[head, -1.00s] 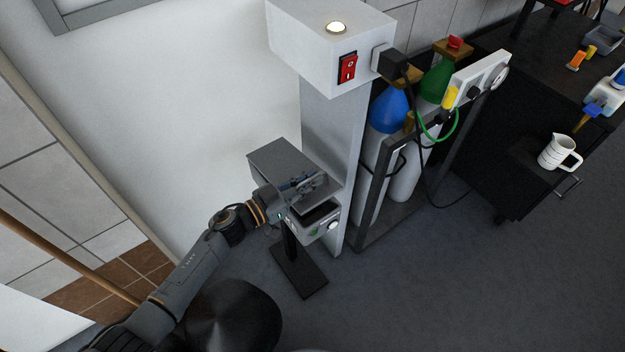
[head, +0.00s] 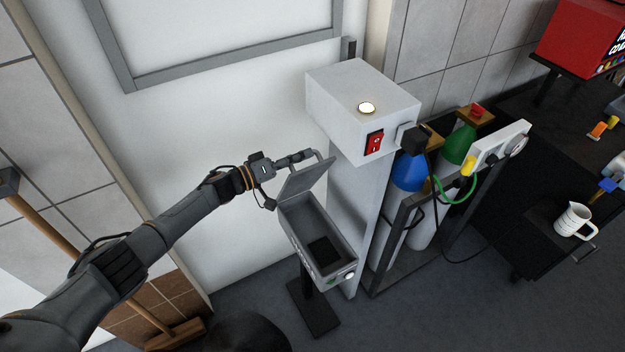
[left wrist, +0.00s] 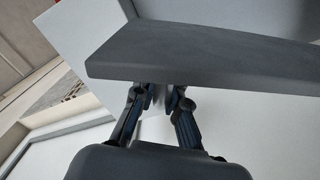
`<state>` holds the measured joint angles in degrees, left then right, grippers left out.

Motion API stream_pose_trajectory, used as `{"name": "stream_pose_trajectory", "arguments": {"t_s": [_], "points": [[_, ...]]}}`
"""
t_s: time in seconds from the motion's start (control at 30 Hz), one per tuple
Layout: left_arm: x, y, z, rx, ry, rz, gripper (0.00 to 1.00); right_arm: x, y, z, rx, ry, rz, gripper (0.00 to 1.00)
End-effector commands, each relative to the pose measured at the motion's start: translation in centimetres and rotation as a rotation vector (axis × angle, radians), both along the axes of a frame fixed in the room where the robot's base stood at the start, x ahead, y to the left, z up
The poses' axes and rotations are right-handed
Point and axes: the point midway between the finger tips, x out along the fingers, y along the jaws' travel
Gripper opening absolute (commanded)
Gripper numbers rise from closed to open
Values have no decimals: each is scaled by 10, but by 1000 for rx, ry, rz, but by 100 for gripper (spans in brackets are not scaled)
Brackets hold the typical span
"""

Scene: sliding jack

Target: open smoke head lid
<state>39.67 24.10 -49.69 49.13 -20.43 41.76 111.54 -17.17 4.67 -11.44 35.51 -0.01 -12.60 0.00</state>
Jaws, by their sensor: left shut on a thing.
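The smoke head box (head: 336,264) is a grey open case on a dark stand in the middle of the head view. Its lid (head: 304,181) is raised and tilted up at the box's far left end, so the inside shows, with a dark square in it. My left gripper (head: 304,156) is shut on the lid's handle (head: 324,161) at the lid's upper edge. In the left wrist view the lid (left wrist: 200,55) spans the picture above the fingers (left wrist: 160,100), which are close together at its edge. The fingers partly hide the grip there. My right gripper is not in view.
A white column with a box head (head: 362,95) and a red switch (head: 374,143) stands just right of the smoke head. Gas cylinders with blue (head: 409,172) and green (head: 459,145) tops stand in a rack further right. A broom (head: 100,265) leans at the left.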

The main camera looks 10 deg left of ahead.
Motion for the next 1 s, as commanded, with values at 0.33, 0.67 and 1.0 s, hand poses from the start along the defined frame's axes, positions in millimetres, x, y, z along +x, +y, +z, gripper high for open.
{"name": "stream_pose_trajectory", "arguments": {"t_s": [0.33, 0.67, 1.0], "points": [[45, 32, 8, -87, 115, 1, 0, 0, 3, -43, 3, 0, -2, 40], [59, 43, 12, -86, 116, 2, 0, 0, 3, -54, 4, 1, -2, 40], [59, 43, 12, -85, 115, 1, 0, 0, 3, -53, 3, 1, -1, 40]]}}
